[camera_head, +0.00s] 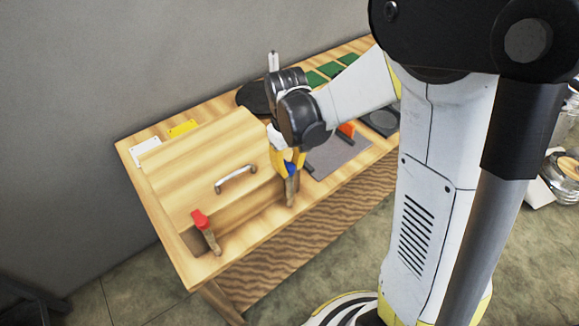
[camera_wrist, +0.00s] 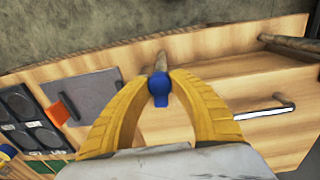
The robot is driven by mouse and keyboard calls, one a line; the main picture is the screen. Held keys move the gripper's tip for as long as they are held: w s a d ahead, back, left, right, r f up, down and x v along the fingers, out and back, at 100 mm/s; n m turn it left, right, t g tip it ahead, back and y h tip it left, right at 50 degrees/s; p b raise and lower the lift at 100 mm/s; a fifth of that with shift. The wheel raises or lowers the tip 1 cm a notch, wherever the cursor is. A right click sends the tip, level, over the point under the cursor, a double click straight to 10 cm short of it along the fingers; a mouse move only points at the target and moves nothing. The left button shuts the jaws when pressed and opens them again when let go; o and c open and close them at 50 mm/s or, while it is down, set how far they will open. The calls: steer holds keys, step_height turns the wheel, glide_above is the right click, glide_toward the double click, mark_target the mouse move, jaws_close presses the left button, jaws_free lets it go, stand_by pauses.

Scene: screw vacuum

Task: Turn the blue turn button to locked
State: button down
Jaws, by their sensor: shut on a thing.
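The blue turn button (camera_wrist: 159,88) sits between the fingertips of my gripper (camera_wrist: 159,82) in the wrist view. The yellow fingers press on it from both sides. In the head view a small part of the blue button (camera_head: 291,169) shows below my gripper (camera_head: 287,160), at the right front corner of the wooden box (camera_head: 205,165). A wooden piece (camera_head: 291,190) stands below the button. My wrist hides most of the button in the head view, and I cannot tell its exact turn angle.
A red turn button (camera_head: 199,219) is at the box's left front corner. A metal handle (camera_head: 236,179) is on the box. A grey mat (camera_head: 345,155) with an orange piece (camera_head: 346,129) lies to the right. Yellow and white cards lie behind the box.

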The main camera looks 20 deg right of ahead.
mark_target(289, 167)
steer(key=shift+n, duration=0.8)
steer(key=c, duration=1.1)
jaws_free()
steer(key=shift+r, duration=0.1)
step_height(289, 167, up, 12)
steer(key=shift+s+a, duration=0.15)
steer(key=shift+a, duration=0.05)
